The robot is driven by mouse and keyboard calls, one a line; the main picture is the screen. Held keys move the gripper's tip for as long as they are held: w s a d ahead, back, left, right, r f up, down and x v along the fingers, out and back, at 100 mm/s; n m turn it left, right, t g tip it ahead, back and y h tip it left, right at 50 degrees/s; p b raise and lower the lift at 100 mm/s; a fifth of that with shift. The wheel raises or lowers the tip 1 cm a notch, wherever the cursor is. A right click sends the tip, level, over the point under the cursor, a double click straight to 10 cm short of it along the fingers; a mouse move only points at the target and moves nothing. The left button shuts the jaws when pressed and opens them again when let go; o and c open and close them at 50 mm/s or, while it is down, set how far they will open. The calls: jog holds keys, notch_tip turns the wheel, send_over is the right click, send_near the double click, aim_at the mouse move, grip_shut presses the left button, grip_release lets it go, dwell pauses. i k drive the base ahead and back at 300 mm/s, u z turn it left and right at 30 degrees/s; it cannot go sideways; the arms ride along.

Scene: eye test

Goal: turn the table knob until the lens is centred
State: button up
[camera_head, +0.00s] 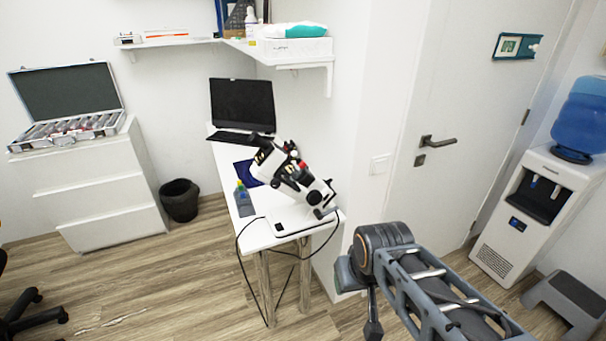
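A white and black optical instrument (298,182) stands tilted on the right part of a narrow white table (268,238). Dark round knobs (314,197) show on its side; which one is the table knob I cannot tell. A dark eyepiece-like end points up and left, but the lens and its centring are too small to make out. My arm reaches in from the bottom right. My gripper (373,329) seems to hang at its end, low and to the right of the table, apart from the instrument. Its fingers are not clear.
A laptop (242,106) stands at the table's back, with a blue mat and a small grey-blue holder in front. Cables hang below the table. A black bin (180,200), white drawers (98,185) and a water dispenser (537,212) stand around.

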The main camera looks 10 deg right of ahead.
aim_at(275, 184)
jog(key=k, duration=1.3)
jog(key=u, duration=0.85)
jog(key=i, duration=1.35)
jog(key=z, duration=0.1)
